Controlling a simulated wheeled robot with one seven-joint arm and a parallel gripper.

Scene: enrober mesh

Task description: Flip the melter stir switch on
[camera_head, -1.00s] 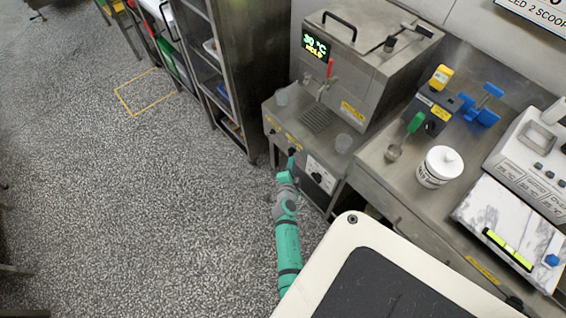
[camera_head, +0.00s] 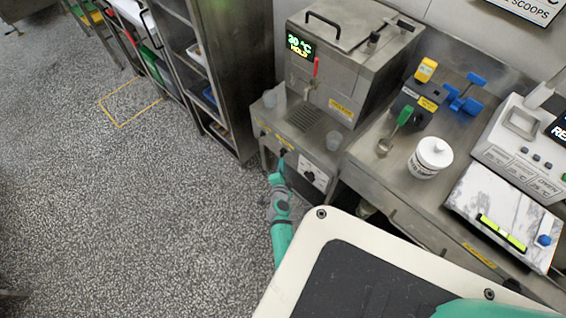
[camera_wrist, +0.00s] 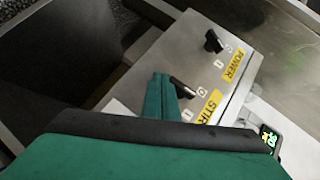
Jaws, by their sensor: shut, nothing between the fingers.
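The melter (camera_head: 345,65) is a steel box on a steel stand; its lit display reads 30 °C HOLD.
A second black lever, the power switch (camera_wrist: 213,41), sits beside a yellow POWER label (camera_wrist: 233,65). A white dial plate (camera_head: 312,174) is right of my gripper. A white tub (camera_head: 430,158) stands on the right counter. Open floor (camera_head: 150,200) lies to the left.

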